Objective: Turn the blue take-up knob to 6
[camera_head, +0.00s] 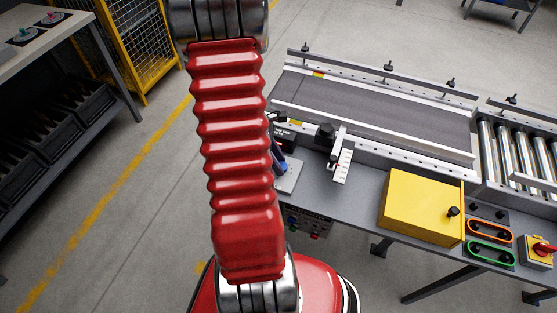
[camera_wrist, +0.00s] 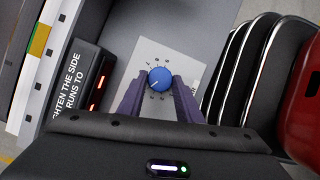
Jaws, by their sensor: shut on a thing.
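The blue take-up knob (camera_wrist: 159,78) sits on a light dial plate (camera_wrist: 185,50) in the wrist view. Small marks ring the knob, too small to read surely. A white pointer line on the knob points toward the lower left of the picture. My gripper (camera_wrist: 160,84) has its two dark purple fingers on either side of the knob, shut on it. In the head view, my red arm hides most of this spot; only part of the dial plate (camera_head: 291,177) shows beside it.
A dark box with red lit digits (camera_wrist: 97,82) stands left of the plate, beside a partly readable sign (camera_wrist: 70,85). The conveyor belt (camera_head: 370,105), a yellow box (camera_head: 420,207) and a red switch (camera_head: 543,249) lie to the right in the head view.

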